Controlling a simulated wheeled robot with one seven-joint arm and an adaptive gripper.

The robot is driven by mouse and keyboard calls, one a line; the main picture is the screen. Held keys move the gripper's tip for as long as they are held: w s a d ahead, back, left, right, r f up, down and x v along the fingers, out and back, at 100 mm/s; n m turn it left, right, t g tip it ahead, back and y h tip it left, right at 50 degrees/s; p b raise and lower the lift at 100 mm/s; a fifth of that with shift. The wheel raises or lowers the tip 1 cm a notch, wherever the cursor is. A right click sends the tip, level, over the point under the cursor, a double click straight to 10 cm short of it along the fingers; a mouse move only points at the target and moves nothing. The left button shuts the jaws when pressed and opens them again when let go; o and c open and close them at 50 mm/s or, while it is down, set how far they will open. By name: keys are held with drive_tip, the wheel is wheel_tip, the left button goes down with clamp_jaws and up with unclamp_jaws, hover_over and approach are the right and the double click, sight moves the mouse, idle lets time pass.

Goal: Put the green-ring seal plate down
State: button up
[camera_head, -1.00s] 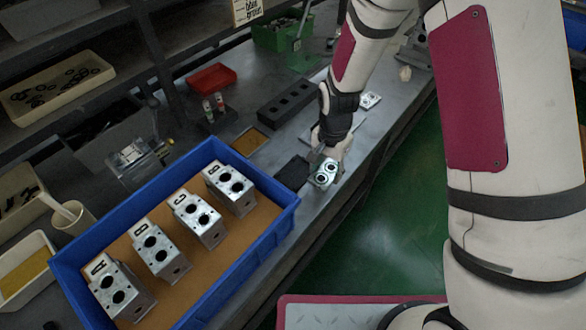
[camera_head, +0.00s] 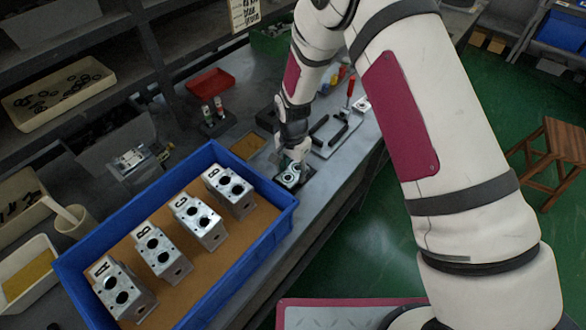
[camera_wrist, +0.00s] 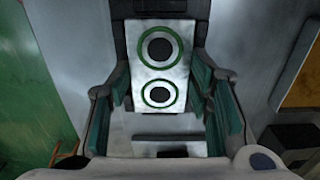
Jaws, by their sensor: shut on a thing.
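The green-ring seal plate (camera_wrist: 159,75) is a pale plate with two dark holes, each circled by a green ring. My gripper (camera_wrist: 161,88) is shut on it, with one finger along each side. In the head view the plate (camera_head: 289,178) is low over the bench, just right of the blue crate, over a dark pad (camera_head: 307,174) that it partly hides. My gripper (camera_head: 293,162) is above and behind it there. I cannot tell whether the plate touches the pad.
The blue crate (camera_head: 274,211) holds several valve blocks (camera_head: 229,192) just left of the plate. A tray with black-handled tools (camera_head: 329,130) lies behind my gripper to the right. A brown tray (camera_head: 248,144) is behind the crate. The bench's front edge is close.

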drive_tip(key=shift+f, duration=0.1)
drive_tip(key=o, duration=1.3)
